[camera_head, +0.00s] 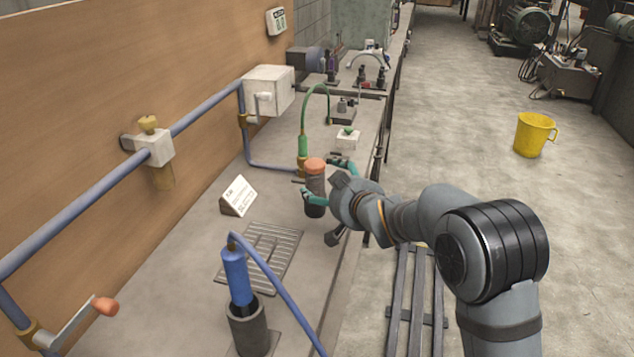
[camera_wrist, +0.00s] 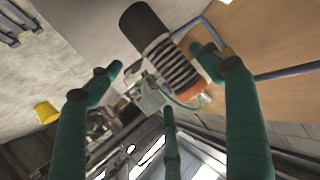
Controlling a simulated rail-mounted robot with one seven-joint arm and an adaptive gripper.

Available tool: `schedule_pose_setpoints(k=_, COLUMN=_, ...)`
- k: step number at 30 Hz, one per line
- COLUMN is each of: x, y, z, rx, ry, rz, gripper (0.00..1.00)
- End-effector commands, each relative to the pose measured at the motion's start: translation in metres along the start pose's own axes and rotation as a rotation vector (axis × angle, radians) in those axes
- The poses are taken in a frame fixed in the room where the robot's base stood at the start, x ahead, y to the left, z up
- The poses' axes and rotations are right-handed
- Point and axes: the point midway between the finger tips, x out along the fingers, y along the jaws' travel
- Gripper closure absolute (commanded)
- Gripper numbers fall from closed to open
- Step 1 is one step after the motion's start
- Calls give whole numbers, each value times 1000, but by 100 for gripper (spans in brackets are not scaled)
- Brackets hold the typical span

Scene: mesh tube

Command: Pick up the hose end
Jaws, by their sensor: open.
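An upright ribbed hose end with an orange cap (camera_head: 315,165) stands in a dark holder (camera_head: 314,210) near the bench's right edge. My gripper (camera_head: 321,178) is open, with green fingers on either side of it. In the wrist view, the ribbed piece (camera_wrist: 170,62) shows between and beyond the spread fingertips, tilted in the picture, its dark holder (camera_wrist: 138,22) at the top. I cannot tell whether any finger touches it. A blue hose end (camera_head: 236,277) stands in another dark holder (camera_head: 248,330) in front, with its blue hose curving down to the right.
A green hose (camera_head: 304,145) rises just behind the ribbed piece. A white sign (camera_head: 239,194) and a drain grate (camera_head: 262,252) lie to the left and front. Blue wall pipes (camera_head: 80,208) run along the left. A yellow bucket (camera_head: 534,133) stands on the floor.

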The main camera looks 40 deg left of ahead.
Motion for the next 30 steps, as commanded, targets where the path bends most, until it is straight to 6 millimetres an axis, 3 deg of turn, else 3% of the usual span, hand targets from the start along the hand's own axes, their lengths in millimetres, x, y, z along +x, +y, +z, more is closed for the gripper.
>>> schedule_pose_setpoints(k=12, x=48, y=-8, z=-1, rx=0, ry=-1, rz=0, gripper=21)
schedule_pose_setpoints(k=20, x=50, y=-8, z=0, rx=0, ry=-1, rz=0, gripper=21)
schedule_pose_setpoints(k=30, x=50, y=-8, z=0, rx=0, ry=-1, rz=0, gripper=40)
